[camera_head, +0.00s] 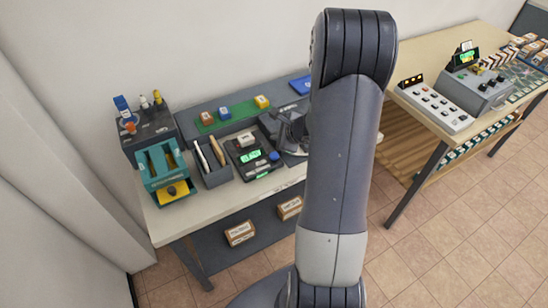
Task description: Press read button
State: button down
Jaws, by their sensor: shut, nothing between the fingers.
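A dark device (236,146) with a lit green display (250,156) sits on the left table. A round blue button (274,156) is at its right front; I cannot read a label that marks it as the read button. A small pale box lies on the device's top. My gripper (284,131) is just right of the device, above the table and partly hidden behind my arm. Its fingers are small and dark in this view; they are shut and empty. I cannot tell its exact height, but it appears apart from the blue button.
A grey bin (213,174) with envelopes and a teal drawer unit (160,165) stand left of the device. A green strip with small blocks lies behind it. The right table (437,45) holds a white button panel (433,105) and a grey console (474,90). Tiled floor (440,240) is clear.

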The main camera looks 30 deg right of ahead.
jog(key=b, duration=0.3)
send_over(276, 157)
notch_tip(276, 157, down, 4)
jog(key=shift+d+f, duration=0.15)
jog(key=shift+f, duration=0.1)
jog(key=shift+f+b, duration=0.7)
jog(key=shift+b, duration=0.05)
jog(key=shift+f, duration=0.2)
dwell(0.9)
jog(key=shift+f+b, duration=0.25)
jog(key=shift+b, duration=0.4)
jog(key=shift+f+b, duration=0.45)
jog(key=shift+b, duration=0.15)
dwell(0.4)
jog(key=shift+r, duration=0.15)
jog(key=shift+r+p, duration=0.65)
jog(key=shift+r, duration=0.15)
